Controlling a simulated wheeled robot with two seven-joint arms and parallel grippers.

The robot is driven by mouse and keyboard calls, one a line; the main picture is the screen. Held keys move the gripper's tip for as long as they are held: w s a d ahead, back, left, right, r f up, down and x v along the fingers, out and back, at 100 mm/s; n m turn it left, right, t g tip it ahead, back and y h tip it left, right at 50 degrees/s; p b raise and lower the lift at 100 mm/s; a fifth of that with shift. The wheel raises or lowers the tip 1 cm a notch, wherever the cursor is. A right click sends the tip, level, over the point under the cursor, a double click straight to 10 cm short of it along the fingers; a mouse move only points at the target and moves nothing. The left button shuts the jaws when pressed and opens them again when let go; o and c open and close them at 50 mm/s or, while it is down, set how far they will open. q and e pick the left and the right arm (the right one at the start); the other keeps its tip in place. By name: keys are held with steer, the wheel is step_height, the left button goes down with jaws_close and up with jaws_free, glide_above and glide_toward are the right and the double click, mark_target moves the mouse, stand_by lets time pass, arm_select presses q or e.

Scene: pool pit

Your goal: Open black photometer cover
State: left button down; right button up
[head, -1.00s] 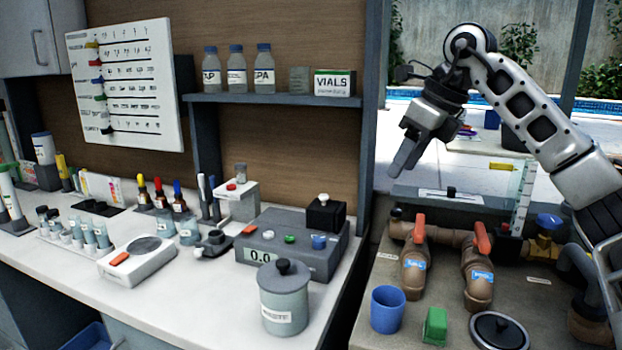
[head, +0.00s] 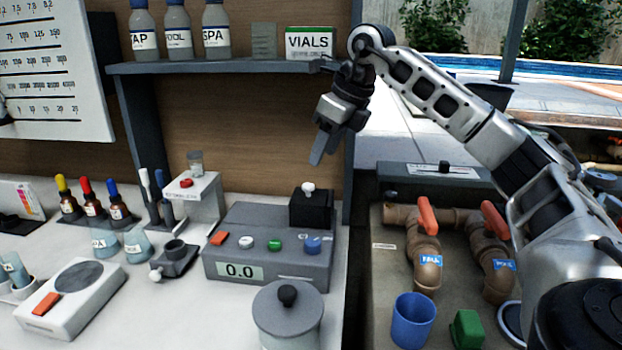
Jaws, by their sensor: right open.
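The photometer (head: 265,268) is a dark grey box on the white counter, with a display reading 0.0 and a row of coloured buttons. Its black cover (head: 312,210) sits on the back right of the top and looks closed. A small white knob (head: 308,188) stands on the cover. My right gripper (head: 322,152) is open and empty, above the cover and a little to its right, fingers pointing down. It does not touch the cover.
A lidded grey jar (head: 287,318) stands in front of the photometer. A shelf (head: 215,66) with bottles and a vials box (head: 310,43) is above and behind. A white box (head: 190,192) stands to the left. Pipes with red handles (head: 428,216) and a blue cup (head: 413,320) are at right.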

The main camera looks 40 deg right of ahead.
mark_target(309, 185)
steer(key=x, duration=0.7)
steer(key=shift+w+a+f, duration=0.1)
steer(key=shift+w+f, duration=0.1)
steer(key=shift+f, duration=0.15)
